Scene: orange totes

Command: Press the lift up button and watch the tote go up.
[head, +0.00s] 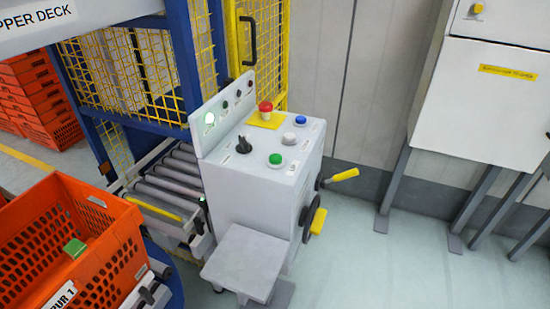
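A grey control console (245,180) stands in the middle of the head view. Its sloped top carries a green button (275,159), a white button (288,137), a blue button (300,119), a black selector knob (243,145) and a red mushroom button (265,108) on a yellow plate. Their labels are too small to read, so I cannot tell which is lift up. An orange tote (75,240) with a green block inside is at lower left. The rollers (172,178) beside the console look empty. Neither gripper shows.
A blue lift frame (184,60) with yellow mesh stands behind the rollers. Yellow-handled levers (344,174) stick out of the console's right side. A grey step-like box (245,258) juts out in front. A white cabinet (480,95) stands right. Floor between is clear.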

